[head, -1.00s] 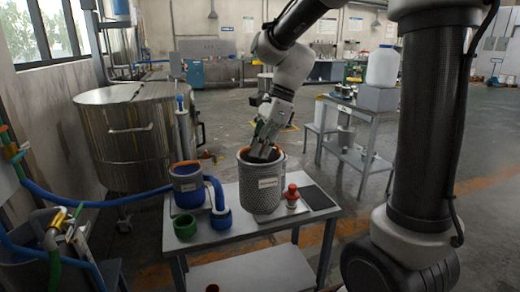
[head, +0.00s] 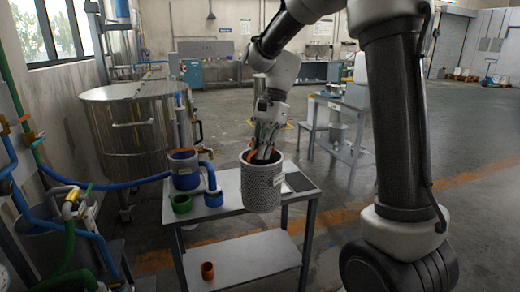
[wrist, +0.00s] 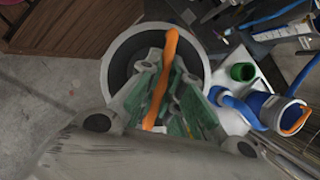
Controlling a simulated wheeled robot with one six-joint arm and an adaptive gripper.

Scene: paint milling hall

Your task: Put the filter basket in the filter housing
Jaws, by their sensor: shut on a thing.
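My gripper (head: 263,152) is shut on that handle, fingers down inside the basket's rim. The basket hangs upright at the table's front edge, seemingly clear of the top. In the wrist view the basket (wrist: 112,62) is seen from above, with the orange handle between the fingers. The filter housing (head: 185,171), a blue cylinder with an orange inner rim, stands on the table left of the basket. The housing (wrist: 283,112) is at the right in the wrist view, with its mouth open.
The grey table (head: 228,207) also bears a green cup (head: 181,203) and a blue elbow pipe (head: 213,188) beside the housing. An orange cup (head: 207,271) is on the lower shelf. A steel tank (head: 130,130) stands behind left; a second table (head: 345,128) stands right.

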